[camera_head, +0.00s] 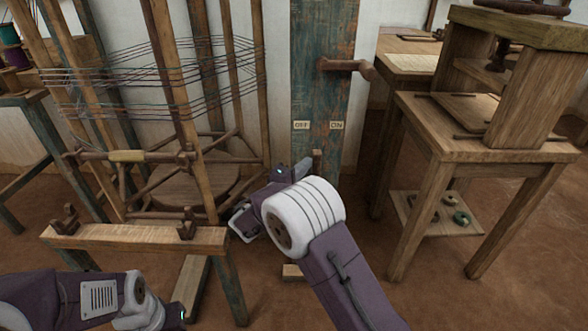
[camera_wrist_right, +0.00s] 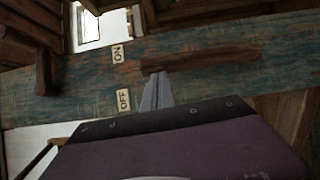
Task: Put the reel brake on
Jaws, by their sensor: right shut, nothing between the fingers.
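A blue-green wooden post (camera_head: 325,85) carries an OFF label (camera_head: 301,125) and an ON label (camera_head: 337,125). A brown wooden lever (camera_head: 318,160) stands roughly upright below the labels, partly hidden behind my right arm. Contact is unclear. My left arm shows at lower left; its fingers are out of frame.
A brown handle (camera_head: 345,66) juts from the post higher up. A wooden reel frame with coloured threads (camera_head: 150,70) stands left, behind a low wooden beam (camera_head: 135,237). A wooden table (camera_head: 480,130) stands right.

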